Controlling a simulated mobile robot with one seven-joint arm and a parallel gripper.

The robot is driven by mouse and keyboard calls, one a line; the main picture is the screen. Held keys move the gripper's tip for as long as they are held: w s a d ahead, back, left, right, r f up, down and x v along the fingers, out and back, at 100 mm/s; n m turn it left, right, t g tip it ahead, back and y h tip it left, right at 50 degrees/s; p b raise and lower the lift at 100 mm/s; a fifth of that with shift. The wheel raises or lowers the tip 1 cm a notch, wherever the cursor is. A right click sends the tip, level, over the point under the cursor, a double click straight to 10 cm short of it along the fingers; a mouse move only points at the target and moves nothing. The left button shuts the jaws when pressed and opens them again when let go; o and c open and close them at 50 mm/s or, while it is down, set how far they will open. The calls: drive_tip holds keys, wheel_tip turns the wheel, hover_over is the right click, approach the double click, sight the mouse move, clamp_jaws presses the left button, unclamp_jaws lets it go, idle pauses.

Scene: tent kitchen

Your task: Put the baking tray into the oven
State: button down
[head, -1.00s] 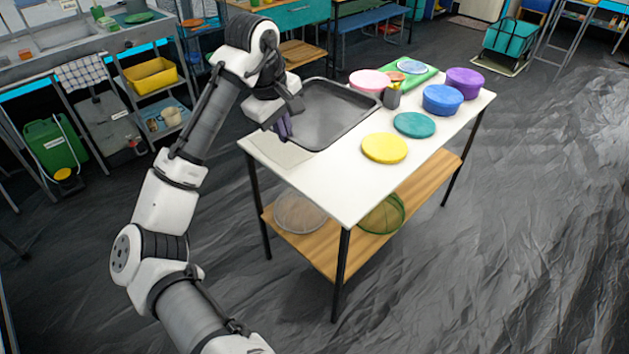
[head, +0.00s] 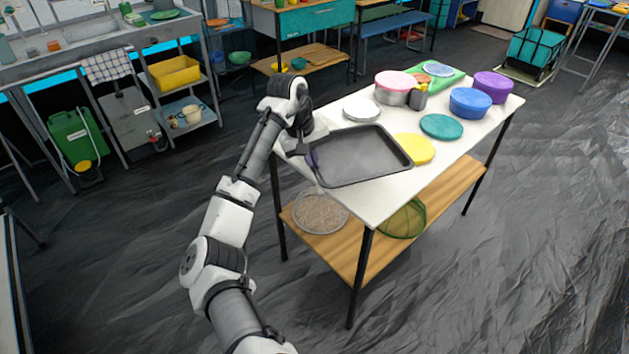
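The baking tray (head: 362,158) is dark grey, shallow and rectangular. In the head view it is at the near left part of the white table (head: 374,204), with its right edge covering part of a yellow lid (head: 418,149). My gripper (head: 313,162) is at the tray's left edge, and its dark fingers appear shut on the rim. The contact is small and partly hidden by the gripper. I cannot tell how far the tray is above the table. I cannot make out an oven in this view.
A white round lid (head: 362,110), a pink-lidded container (head: 395,88), a teal lid (head: 441,126), a blue container (head: 469,103) and a purple one (head: 492,87) stand on the table. Open floor (head: 540,200) lies to the right. A counter with shelves (head: 90,50) stands at the back left.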

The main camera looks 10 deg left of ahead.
wheel_tip(320, 180, down, 7)
drive_tip(key=shift+f+p, duration=0.15)
drive_tip(key=shift+p, duration=0.15)
drive_tip(key=c, duration=1.7)
unclamp_jaws()
drive_tip(key=shift+f, duration=0.15)
drive_tip(key=b+v, duration=0.1)
drive_tip(key=v, duration=1.1)
drive_tip(key=shift+d+r+b, duration=0.1)
drive_tip(key=shift+r+b, duration=0.1)
drive_tip(key=shift+b, duration=0.1)
